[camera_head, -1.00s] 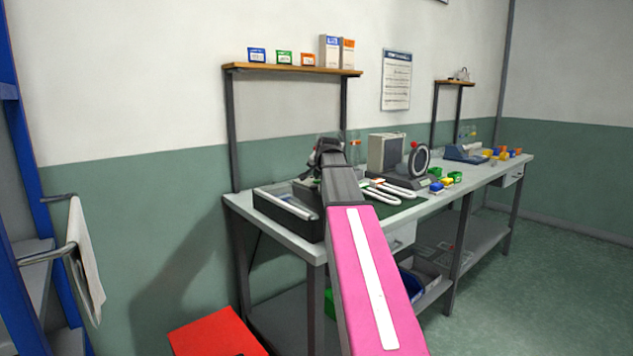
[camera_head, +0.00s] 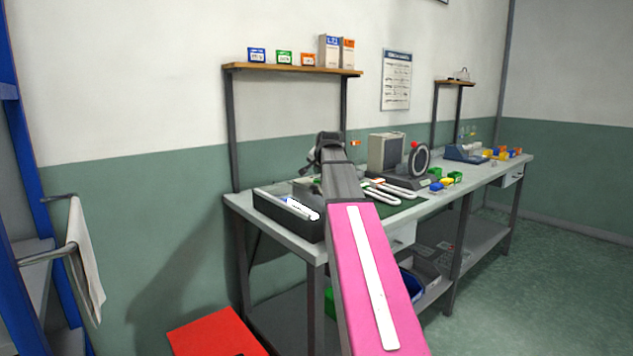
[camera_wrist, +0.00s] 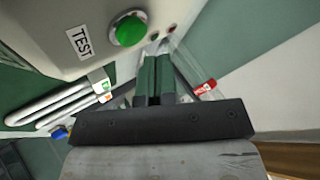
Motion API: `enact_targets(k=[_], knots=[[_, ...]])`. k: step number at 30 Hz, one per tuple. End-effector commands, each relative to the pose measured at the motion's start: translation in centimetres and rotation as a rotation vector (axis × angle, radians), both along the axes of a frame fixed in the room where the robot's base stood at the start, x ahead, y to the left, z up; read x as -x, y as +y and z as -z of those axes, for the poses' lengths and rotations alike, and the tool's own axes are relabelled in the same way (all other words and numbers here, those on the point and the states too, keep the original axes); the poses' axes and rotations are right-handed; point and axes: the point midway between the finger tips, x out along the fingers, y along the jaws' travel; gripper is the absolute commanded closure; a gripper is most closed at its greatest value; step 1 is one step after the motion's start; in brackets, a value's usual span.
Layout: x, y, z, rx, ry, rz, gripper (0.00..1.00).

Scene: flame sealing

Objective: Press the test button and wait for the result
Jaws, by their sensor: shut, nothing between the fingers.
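In the wrist view a beige device housing (camera_wrist: 45,30) carries a black-on-white TEST label (camera_wrist: 79,42) beside a round green button (camera_wrist: 129,30). My gripper (camera_wrist: 155,47) is shut and empty, and its dark green fingers point toward the housing. The fingertips appear just right of the button and a little below it in the picture. I cannot tell whether they touch the housing. Two small dark red spots (camera_wrist: 171,29) show on the housing near the fingertips. In the head view my gripper (camera_head: 328,142) is over the left bench, and the button is not visible.
White U-shaped tubes (camera_head: 380,195) with green and orange tags lie right of my arm. A dark open box (camera_head: 265,207) stands at the bench's left end. A grey box-shaped unit (camera_head: 386,153) and a ring-shaped stand (camera_head: 419,160) stand farther right. A red bin (camera_head: 213,335) is on the floor.

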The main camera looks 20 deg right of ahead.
Motion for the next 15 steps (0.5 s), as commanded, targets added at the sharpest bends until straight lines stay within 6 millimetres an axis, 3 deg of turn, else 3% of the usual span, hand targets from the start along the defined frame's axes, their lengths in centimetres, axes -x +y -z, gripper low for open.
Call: enact_targets(k=[5, 15], knots=[[0.0, 0.0, -0.3, 0.001, -0.001, 0.001, 1.0], [-0.1, 0.0, -3.0, 0.0, -0.001, 0.0, 1.0]])
